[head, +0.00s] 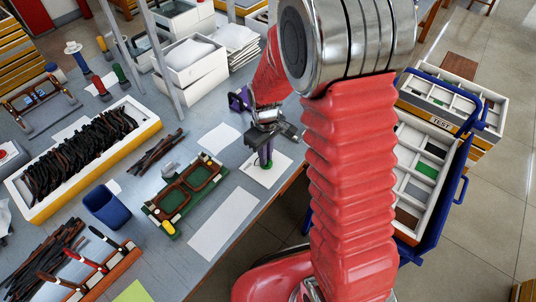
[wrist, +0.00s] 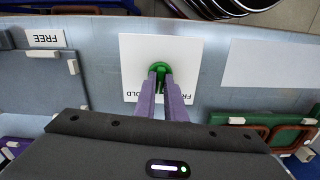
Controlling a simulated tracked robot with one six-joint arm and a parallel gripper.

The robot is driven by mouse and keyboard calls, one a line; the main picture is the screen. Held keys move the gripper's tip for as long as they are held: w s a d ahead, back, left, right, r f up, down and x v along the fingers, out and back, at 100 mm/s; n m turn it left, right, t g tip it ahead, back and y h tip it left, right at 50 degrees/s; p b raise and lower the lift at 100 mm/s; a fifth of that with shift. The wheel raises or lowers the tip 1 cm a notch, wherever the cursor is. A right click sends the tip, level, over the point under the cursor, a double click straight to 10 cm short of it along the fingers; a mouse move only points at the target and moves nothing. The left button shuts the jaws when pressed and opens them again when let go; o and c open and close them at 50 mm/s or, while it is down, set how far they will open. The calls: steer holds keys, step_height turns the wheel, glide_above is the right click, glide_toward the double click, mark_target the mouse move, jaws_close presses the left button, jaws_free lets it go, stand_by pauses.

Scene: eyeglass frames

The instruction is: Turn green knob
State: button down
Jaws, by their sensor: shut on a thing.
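The green knob (wrist: 159,72) sits on a white plate (wrist: 187,53) marked with a partly hidden word ending in "OLD". In the wrist view my gripper (wrist: 161,84) has its two purple fingers down on the knob, shut on it. In the head view my gripper (head: 265,158) points down at the white plate (head: 254,178) near the table's front edge, and only a little green of the knob (head: 269,166) shows by the fingertips. The fingers cover part of the knob, so its exact turn angle cannot be told.
A green fixture (head: 172,228) holding brown eyeglass frames lies to the left, beside a blank white sheet (head: 223,224). A blue cart (head: 462,190) with compartment trays stands right of the table.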

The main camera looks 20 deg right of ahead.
steer(key=m, duration=0.3)
steer(key=shift+w+r+m, duration=0.15)
steer(key=shift+w+m, duration=0.2)
steer(key=shift+m, duration=0.05)
steer(key=m, duration=0.4)
stand_by(0.3)
steer(key=c, duration=1.9)
jaws_free()
steer(key=shift+s, duration=0.15)
steer(key=shift+o, duration=0.4)
steer(key=shift+s, duration=0.1)
